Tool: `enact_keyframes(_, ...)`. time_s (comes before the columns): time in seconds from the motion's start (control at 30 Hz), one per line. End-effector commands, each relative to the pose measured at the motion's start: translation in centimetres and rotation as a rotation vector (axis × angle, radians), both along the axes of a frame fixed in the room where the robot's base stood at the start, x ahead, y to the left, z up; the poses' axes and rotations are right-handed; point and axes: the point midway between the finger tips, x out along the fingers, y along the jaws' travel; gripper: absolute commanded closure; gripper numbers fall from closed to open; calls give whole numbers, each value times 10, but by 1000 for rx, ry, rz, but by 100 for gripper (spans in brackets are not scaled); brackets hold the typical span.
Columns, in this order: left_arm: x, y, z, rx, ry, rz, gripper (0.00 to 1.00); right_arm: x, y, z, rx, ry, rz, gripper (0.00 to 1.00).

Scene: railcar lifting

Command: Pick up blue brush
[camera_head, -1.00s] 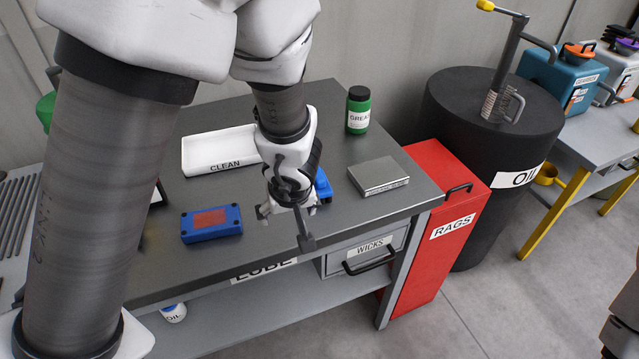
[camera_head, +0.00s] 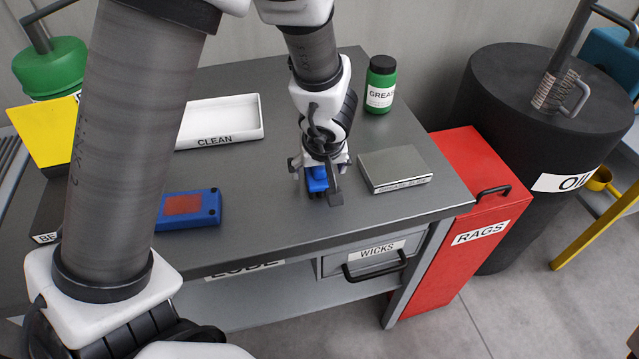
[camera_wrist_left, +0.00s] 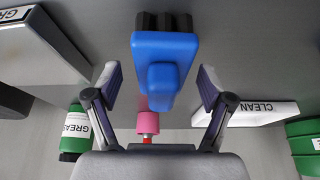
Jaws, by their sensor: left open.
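The blue brush (camera_head: 317,180) lies on the dark grey workbench, partly hidden under my left gripper in the head view. In the left wrist view the blue brush (camera_wrist_left: 163,58) shows its blue body, a raised blue handle and dark bristles at the top edge. My left gripper (camera_head: 321,184) is open above the brush. In the left wrist view the fingers of the left gripper (camera_wrist_left: 160,82) stand on either side of the brush handle, with gaps to it. My right gripper is not in view.
A white CLEAN tray (camera_head: 258,133) and a blue box with a red top (camera_head: 205,222) lie to the left. A grey metal box (camera_head: 405,184) sits close right of the gripper. A green GREASE bottle (camera_head: 381,84) stands behind. In the wrist view, a pink cylindrical object (camera_wrist_left: 148,120) shows.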

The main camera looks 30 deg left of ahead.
Motion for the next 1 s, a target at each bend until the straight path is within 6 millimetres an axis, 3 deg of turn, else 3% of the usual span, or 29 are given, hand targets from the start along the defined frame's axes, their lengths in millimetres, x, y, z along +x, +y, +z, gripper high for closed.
enact_keyframes(0.03,2,1,-10,-1,-1,1,19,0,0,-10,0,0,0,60)
enact_keyframes(0.23,2,2,-6,0,-1,0,19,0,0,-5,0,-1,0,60)
enact_keyframes(0.27,2,2,-6,0,-1,0,22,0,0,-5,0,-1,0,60)
enact_keyframes(0.4,2,2,-6,0,-1,0,72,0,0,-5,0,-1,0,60)
enact_keyframes(0.47,2,2,-6,-1,-1,0,88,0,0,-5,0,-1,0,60)
enact_keyframes(0.53,2,2,-6,-1,-1,0,88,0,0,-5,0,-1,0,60)
enact_keyframes(0.57,2,2,-6,-1,-1,0,94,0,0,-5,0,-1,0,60)
enact_keyframes(0.83,2,2,-3,0,1,-1,94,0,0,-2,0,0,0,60)
enact_keyframes(1.0,5,4,8,-1,1,-2,94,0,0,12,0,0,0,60)
